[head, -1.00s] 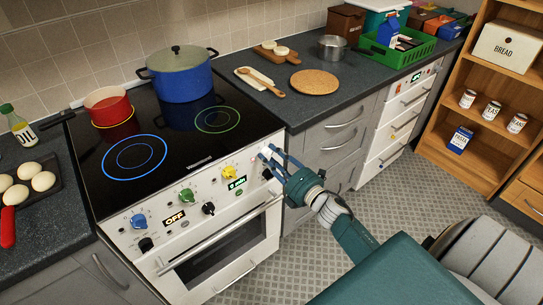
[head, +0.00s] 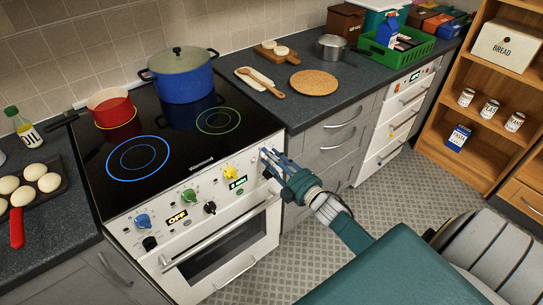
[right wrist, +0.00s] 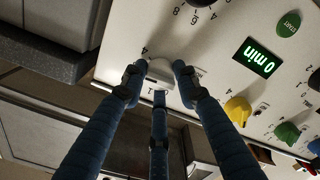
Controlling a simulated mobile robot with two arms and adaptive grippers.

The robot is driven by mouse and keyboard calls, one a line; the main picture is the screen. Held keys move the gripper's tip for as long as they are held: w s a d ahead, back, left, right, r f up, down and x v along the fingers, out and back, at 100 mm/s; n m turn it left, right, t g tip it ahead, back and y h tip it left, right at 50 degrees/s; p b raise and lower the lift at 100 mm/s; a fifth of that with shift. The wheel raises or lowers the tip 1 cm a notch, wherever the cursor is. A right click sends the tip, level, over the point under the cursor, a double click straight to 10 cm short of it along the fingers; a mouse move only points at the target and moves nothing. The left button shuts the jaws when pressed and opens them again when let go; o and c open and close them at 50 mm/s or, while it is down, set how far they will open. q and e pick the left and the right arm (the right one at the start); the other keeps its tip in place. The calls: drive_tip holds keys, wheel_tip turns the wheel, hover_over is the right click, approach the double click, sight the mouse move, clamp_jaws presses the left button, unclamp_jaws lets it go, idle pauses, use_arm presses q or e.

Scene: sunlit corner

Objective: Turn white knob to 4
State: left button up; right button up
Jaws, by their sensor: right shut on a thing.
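The white knob (right wrist: 160,72) sits on the white oven front, between my right gripper's blue fingertips in the right wrist view. My right gripper (right wrist: 158,78) is shut on it. The printed marks 4 and 1 show on the panel around the knob. In the head view my right gripper (head: 268,158) reaches the right end of the control panel (head: 150,216), and its fingers mostly hide the knob there. The knob's exact pointer setting is unclear. My left gripper is not in view.
Near the knob are a green display reading 0 min (right wrist: 257,58) and a yellow knob (right wrist: 238,110). In the head view, a blue pot (head: 183,78) and a red pan (head: 112,106) stand on the black hob. The oven handle (head: 210,242) runs below the panel.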

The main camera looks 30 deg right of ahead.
drive_tip(key=m+p, duration=0.1)
drive_tip(key=m, duration=0.5)
drive_tip(key=shift+m, duration=0.4)
drive_tip(key=shift+f, duration=0.1)
idle(0.3)
drive_tip(key=o, duration=1.2)
drive_tip(key=shift+c, duration=0.2)
drive_tip(key=s, duration=1.2)
drive_tip(key=shift+d, duration=0.45)
